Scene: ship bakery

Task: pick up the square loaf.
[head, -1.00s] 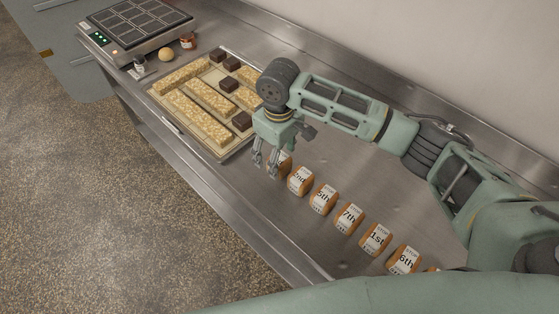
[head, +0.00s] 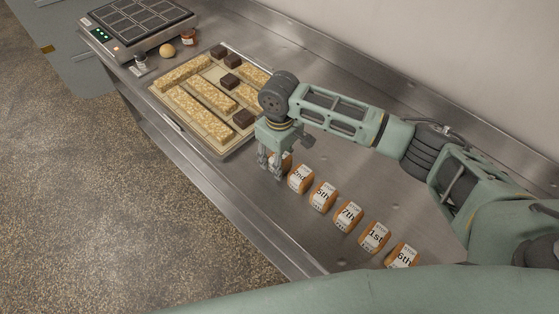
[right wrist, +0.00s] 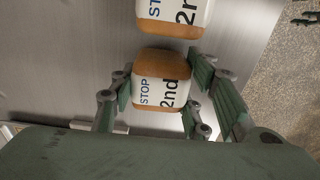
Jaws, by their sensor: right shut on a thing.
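A row of small brown loaves with white printed bands lies on the steel counter in the head view. My right gripper (head: 270,164) is low over the far-left end of the row. It is shut on the end loaf (head: 285,159), which it partly hides. In the right wrist view this loaf (right wrist: 160,80) has a squarish, rounded shape and a band reading "STOP 2nd", with fingers on both sides. I cannot tell whether it is off the counter. The neighbouring loaf (head: 300,179) also reads "2nd" and is close by in the right wrist view (right wrist: 173,14). My left gripper is not in view.
More loaves reading 5th (head: 323,197), 7th (head: 348,215), 1st (head: 374,238) and 6th (head: 402,255) continue the row. A tray (head: 229,151) of pale bars and dark cubes is left of my gripper. The counter (head: 245,190) is bare in front.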

